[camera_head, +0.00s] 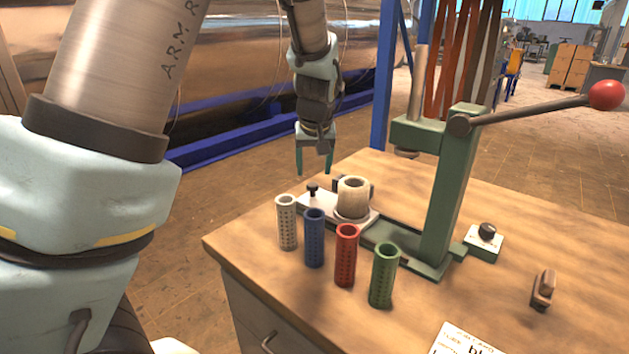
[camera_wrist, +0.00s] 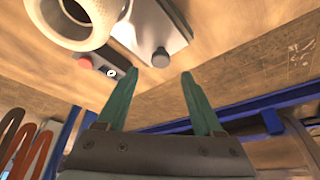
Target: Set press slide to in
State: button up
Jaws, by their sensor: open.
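The press slide (camera_head: 322,206) is a light grey plate on a rail, sticking out to the left of the green press (camera_head: 452,190). A small black knob (camera_head: 313,190) stands at its left end. A cream hollow cylinder (camera_head: 352,197) sits on the slide, left of the press ram and not under it. My gripper (camera_head: 314,170) is open and empty, above and behind the knob and apart from it. In the wrist view the knob (camera_wrist: 161,57) shows just beyond my fingertips, on the plate (camera_wrist: 150,28), beside the cylinder (camera_wrist: 75,20).
White, blue, red (camera_head: 345,255) and green (camera_head: 383,275) perforated tubes stand in front of the slide. The press lever ends in a red ball (camera_head: 606,95). A small box with a black dial (camera_head: 485,240) is right of the press. The wooden tabletop's left edge is near the slide.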

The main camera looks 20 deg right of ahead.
aim_at(312, 184)
jog(key=x, duration=0.6)
jog(key=shift+p, duration=0.35)
jog(key=shift+a, duration=0.1)
jog(key=shift+r, duration=0.1)
grip_shut()
dwell(0.9)
